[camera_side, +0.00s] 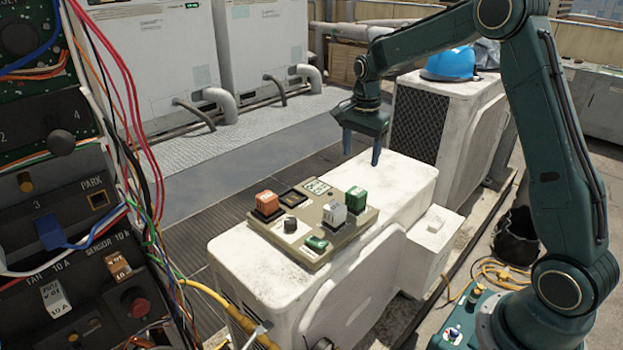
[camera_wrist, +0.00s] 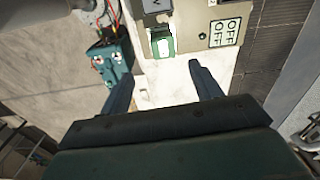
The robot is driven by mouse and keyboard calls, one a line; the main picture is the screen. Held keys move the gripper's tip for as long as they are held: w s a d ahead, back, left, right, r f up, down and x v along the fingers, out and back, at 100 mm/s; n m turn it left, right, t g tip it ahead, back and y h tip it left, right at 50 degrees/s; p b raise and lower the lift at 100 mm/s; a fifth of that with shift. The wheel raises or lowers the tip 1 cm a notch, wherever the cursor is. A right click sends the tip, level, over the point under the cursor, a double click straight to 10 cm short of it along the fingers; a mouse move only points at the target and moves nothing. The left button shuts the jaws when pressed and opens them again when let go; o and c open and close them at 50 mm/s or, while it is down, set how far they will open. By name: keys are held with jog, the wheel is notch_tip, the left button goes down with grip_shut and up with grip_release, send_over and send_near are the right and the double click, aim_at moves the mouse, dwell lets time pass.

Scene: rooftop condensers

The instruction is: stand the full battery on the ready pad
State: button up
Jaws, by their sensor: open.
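A beige board (camera_side: 338,247) lies on the white condenser unit. On it stand an orange block (camera_side: 267,203), a grey block (camera_side: 335,214) and a green block (camera_side: 356,199). Which is the full battery, and which spot is the ready pad, I cannot tell. A dark square recess (camera_side: 293,198) looks empty. My gripper (camera_side: 361,156) is open and empty, pointing down above the condenser, behind the board. In the wrist view the green block (camera_wrist: 162,46) is ahead of my open fingers (camera_wrist: 160,74), apart from them. The grey block (camera_wrist: 155,6) is partly cut off there.
A dark knob (camera_side: 290,225) and a low green part (camera_side: 316,243) are on the board. A panel with loose wires (camera_side: 60,190) fills the left. A blue helmet (camera_side: 450,64) sits on another condenser behind. The white top (camera_side: 405,185) behind the board is bare.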

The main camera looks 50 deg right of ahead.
jog(key=s+a+r+n+t, duration=0.1)
jog(key=s+a+r+n, duration=0.4)
jog(key=r, duration=0.3)
jog(key=s+a+r+n+t, duration=0.1)
jog(key=s+a+n, duration=0.2)
jog(key=s, duration=0.5)
jog(key=s+a+r+n+t, duration=0.1)
jog(key=s+a+n+t, duration=0.1)
jog(key=s+n, duration=0.3)
jog(key=s+a+r+n+t, duration=0.1)
jog(key=s+a+n, duration=0.3)
jog(key=s, duration=0.7)
jog(key=shift+a+r, duration=0.25)
jog(key=shift+r, duration=0.3)
